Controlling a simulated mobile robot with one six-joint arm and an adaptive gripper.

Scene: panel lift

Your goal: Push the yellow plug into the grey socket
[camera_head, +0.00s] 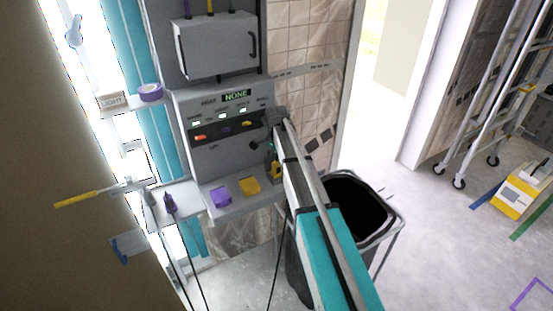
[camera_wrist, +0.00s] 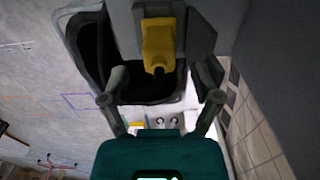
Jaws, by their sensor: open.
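The yellow plug (camera_wrist: 158,42) is in the upper middle of the wrist view, in front of a grey block (camera_wrist: 202,30). I cannot tell whether this block is the grey socket or a holder. My gripper (camera_wrist: 163,84) is open, with one finger on either side below the plug; I see no grip on it. In the head view a yellow piece (camera_head: 276,170), likely the plug, shows beside my arm at the panel's right edge. My arm hides much of the gripper there.
The grey panel (camera_head: 213,160) has a display reading NONE and coloured switches. Its ledge holds a purple block (camera_head: 220,196) and a yellow block (camera_head: 249,186). A black bin (camera_head: 365,205) is right of my arm.

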